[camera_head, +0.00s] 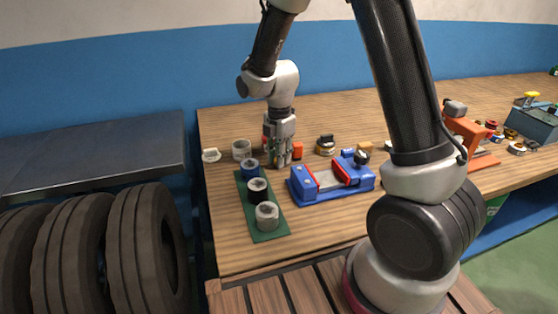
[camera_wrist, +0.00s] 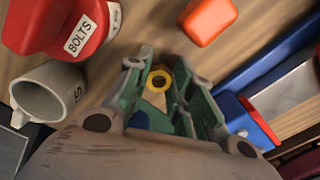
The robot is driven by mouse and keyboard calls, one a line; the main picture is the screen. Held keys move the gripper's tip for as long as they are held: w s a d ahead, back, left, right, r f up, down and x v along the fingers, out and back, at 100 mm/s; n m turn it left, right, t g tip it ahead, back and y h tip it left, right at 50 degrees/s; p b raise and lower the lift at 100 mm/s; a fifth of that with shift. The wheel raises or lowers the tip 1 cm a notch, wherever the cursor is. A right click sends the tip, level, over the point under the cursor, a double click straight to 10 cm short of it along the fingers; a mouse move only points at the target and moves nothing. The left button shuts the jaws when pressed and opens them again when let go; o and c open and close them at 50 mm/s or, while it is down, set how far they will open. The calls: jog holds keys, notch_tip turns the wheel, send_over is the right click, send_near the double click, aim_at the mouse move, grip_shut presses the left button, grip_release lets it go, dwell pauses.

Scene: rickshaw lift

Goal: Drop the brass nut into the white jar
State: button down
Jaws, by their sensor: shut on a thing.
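The brass nut (camera_wrist: 160,70) is a small yellow ring with a dark centre, held between my gripper's green fingertips in the wrist view. My gripper (camera_head: 281,162) is shut on it, low over the table beside the blue vise; it also shows in the wrist view (camera_wrist: 163,80). In the head view the nut is too small to make out. A whitish open jar (camera_head: 241,150) stands left of my gripper, apart from it. The wrist view shows this jar (camera_wrist: 45,90) at the left, with a handle and a partly visible label.
A red container labelled BOLTS (camera_wrist: 75,30) stands close by the jar. A green strip (camera_head: 268,238) carries blue, black and grey cylinders in front. The blue vise (camera_head: 335,185) and an orange block (camera_head: 297,150) are right of my gripper.

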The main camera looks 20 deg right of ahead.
aim_at(242, 150)
notch_tip(242, 150, up, 9)
dwell(0.4)
jog(key=shift+s+a+f, duration=0.1)
jog(key=shift+a+f, duration=0.05)
jog(key=shift+a, duration=0.05)
jog(key=w+a, duration=0.7)
jog(key=w, duration=0.2)
jog(key=shift+s+a+f, duration=0.1)
jog(key=shift+f, duration=1.05)
jog(key=shift+s+a+f, duration=0.1)
jog(key=shift+f, duration=1.05)
jog(key=c, duration=1.2)
grip_release()
jog(key=shift+o, duration=0.2)
